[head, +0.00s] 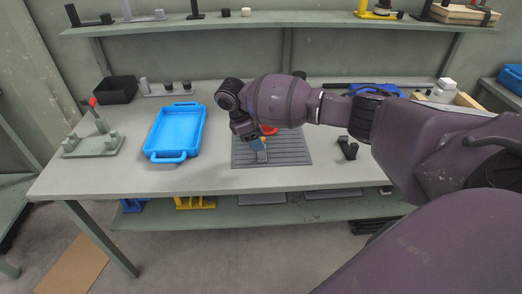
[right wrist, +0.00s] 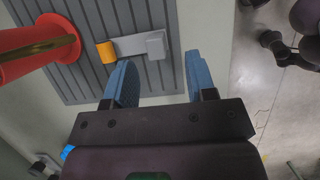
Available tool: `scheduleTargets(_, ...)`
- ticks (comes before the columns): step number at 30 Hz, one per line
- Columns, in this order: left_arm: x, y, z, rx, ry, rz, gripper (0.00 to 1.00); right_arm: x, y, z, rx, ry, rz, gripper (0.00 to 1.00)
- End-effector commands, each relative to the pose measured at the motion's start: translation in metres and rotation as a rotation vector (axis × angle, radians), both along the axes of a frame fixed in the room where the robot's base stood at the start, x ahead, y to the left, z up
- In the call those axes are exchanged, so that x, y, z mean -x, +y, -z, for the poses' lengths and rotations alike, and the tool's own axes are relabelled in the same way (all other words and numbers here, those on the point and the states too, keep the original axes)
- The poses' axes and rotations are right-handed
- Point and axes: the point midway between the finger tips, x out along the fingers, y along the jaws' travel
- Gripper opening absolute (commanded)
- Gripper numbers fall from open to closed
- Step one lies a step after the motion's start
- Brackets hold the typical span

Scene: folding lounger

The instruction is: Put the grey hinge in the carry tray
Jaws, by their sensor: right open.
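The grey hinge (right wrist: 130,45) lies on the dark ribbed mat (head: 295,150) on the bench. It has a grey plate, a squarish grey block at one end and an orange cylinder at the other. In the head view the hinge (head: 262,156) is partly hidden by my right gripper (head: 257,146). My right gripper, also in the right wrist view (right wrist: 160,80), is open and empty, its blue fingertips apart and near the hinge's block end. The blue carry tray (head: 175,155) lies empty on the bench, left of the mat. My left gripper is out of view.
A red flanged part (right wrist: 45,45) stands on the mat beside the hinge. A black bracket (head: 347,148) is right of the mat. A grey fixture with a red-tipped peg (head: 92,146) and a black bin (head: 116,90) are left of the tray. A shelf (head: 280,25) runs above.

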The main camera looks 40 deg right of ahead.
Motion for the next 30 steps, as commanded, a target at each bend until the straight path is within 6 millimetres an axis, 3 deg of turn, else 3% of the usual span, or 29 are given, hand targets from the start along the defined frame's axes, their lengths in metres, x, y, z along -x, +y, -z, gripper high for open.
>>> scheduleTargets(7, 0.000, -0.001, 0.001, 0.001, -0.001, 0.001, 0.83, 0.001, -0.005, 0.015, 0.000, 0.000, 0.000, 0.51)
scheduleTargets(16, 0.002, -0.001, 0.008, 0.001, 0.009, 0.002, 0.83, 0.005, -0.017, 0.052, 0.000, 0.000, 0.001, 0.51)
scheduleTargets(24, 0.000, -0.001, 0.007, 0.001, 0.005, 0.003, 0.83, 0.005, -0.018, 0.054, -0.001, -0.003, 0.000, 0.51)
scheduleTargets(30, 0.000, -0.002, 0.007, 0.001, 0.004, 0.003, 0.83, 0.005, -0.018, 0.054, -0.001, -0.003, 0.000, 0.22)
